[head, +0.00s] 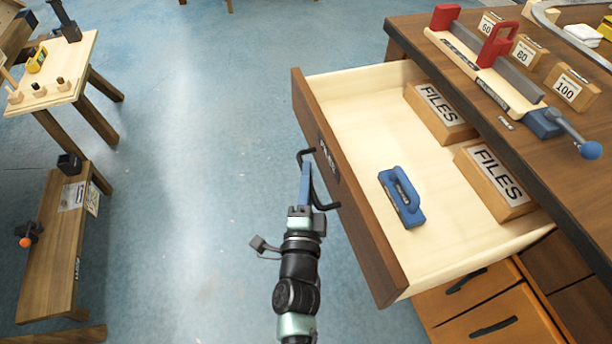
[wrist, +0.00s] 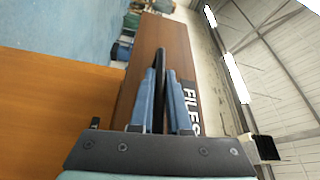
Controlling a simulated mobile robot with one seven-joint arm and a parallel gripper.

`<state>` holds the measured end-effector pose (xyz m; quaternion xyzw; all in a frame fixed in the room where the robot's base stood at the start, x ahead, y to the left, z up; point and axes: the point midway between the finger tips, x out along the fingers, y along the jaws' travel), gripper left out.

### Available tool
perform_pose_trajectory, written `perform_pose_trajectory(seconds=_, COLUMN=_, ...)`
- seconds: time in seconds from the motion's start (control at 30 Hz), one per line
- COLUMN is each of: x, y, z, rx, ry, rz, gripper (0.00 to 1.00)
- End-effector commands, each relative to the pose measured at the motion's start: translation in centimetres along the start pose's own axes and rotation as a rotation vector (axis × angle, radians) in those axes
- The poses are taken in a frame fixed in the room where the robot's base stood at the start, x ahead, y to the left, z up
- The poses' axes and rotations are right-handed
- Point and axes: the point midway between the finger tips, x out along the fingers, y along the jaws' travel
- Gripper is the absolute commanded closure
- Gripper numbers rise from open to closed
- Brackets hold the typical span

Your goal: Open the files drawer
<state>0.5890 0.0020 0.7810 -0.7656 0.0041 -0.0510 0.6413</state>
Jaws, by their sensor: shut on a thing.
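The files drawer (head: 345,200) is pulled well out of the wooden workbench (head: 560,170), and its inside shows from above. Inside lie two wooden blocks labelled FILES, a farther one (head: 437,112) and a nearer one (head: 495,182), and a blue-handled tool (head: 402,197). My gripper (head: 308,180) is at the drawer front, shut on its black handle (head: 327,205). In the wrist view the blue fingers (wrist: 161,95) close around the dark handle bar (wrist: 160,75), beside the FILES label (wrist: 190,108) on the drawer front.
A long clamp tool (head: 480,70) and numbered blocks (head: 567,90) sit on the workbench top. Orange drawers (head: 490,310) are below the open drawer. A small table (head: 60,75) and a low bench (head: 55,245) stand at the left. The blue floor between is clear.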

Motion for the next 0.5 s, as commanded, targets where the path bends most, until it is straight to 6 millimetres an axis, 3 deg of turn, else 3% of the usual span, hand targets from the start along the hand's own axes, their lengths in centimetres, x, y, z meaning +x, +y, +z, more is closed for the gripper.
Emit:
perform_pose_trajectory(seconds=0.23, x=-0.06, y=0.14, z=0.00, rx=0.000, ry=-0.001, rz=0.003, gripper=1.00)
perform_pose_trajectory(seconds=0.27, x=-0.05, y=0.14, z=-0.01, rx=0.000, ry=0.000, rz=0.003, gripper=0.82)
perform_pose_trajectory(seconds=0.4, x=-0.04, y=0.11, z=-0.02, rx=0.000, ry=0.000, rz=0.002, gripper=0.56)
perform_pose_trajectory(seconds=0.5, x=-0.02, y=0.07, z=-0.02, rx=0.000, ry=0.000, rz=0.002, gripper=0.55)
